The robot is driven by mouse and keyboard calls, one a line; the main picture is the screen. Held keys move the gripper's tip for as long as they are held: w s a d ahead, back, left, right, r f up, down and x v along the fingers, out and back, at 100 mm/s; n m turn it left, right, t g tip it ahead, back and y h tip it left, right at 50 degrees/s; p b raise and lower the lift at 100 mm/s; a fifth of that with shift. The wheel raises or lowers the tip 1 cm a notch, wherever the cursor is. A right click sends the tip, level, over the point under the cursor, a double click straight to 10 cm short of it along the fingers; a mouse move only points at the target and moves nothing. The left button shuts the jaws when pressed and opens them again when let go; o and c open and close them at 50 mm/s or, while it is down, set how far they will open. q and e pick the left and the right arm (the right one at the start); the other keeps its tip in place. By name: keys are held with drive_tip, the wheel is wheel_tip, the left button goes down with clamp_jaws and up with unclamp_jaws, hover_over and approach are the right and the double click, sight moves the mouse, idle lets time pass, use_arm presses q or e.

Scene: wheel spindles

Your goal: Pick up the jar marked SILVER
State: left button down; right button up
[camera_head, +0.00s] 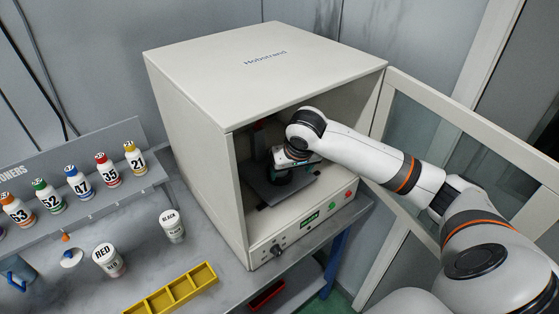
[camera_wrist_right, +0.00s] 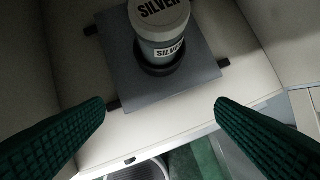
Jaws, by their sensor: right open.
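The jar marked SILVER (camera_wrist_right: 160,30) stands upright in a dark round holder (camera_wrist_right: 160,68) on a grey plate (camera_wrist_right: 150,98) inside the machine, seen in the right wrist view. Its lid and side both carry the word SILVER. My right gripper (camera_wrist_right: 160,120) is open, with its two green ridged fingers apart and nothing between them; the jar is beyond the fingertips, toward the top of the picture. In the head view my right gripper (camera_head: 296,157) reaches into the machine's open chamber and hides most of the jar. My left gripper is not in view.
The white machine (camera_head: 205,130) has its framed glass door (camera_head: 480,130) swung open at the right. On the bench are a jar marked BLACK (camera_head: 172,226), a jar marked RED (camera_head: 108,260), a yellow divided tray (camera_head: 175,292) and a rack (camera_head: 95,203) with several numbered bottles.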

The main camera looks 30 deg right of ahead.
drive_tip(key=w+p, duration=0.1)
drive_tip(key=w, duration=0.1)
drive_tip(key=w+d+p, duration=0.1)
drive_tip(key=w, duration=0.2)
drive_tip(key=w+d+p, duration=0.1)
drive_tip(key=w, duration=0.1)
drive_tip(key=shift+w+d, duration=0.15)
drive_tip(key=shift+w, duration=0.55)
drive_tip(key=p+x, duration=0.1)
drive_tip(key=x, duration=0.3)
drive_tip(key=shift+d+f+p, duration=0.1)
drive_tip(key=shift+p, duration=0.2)
drive_tip(key=shift+w+f, duration=0.2)
drive_tip(key=shift+f, duration=0.25)
drive_tip(key=c, duration=1.1)
drive_tip(key=shift+c, duration=0.6)
drive_tip(key=shift+d+r, duration=0.1)
drive_tip(key=shift+r, duration=0.05)
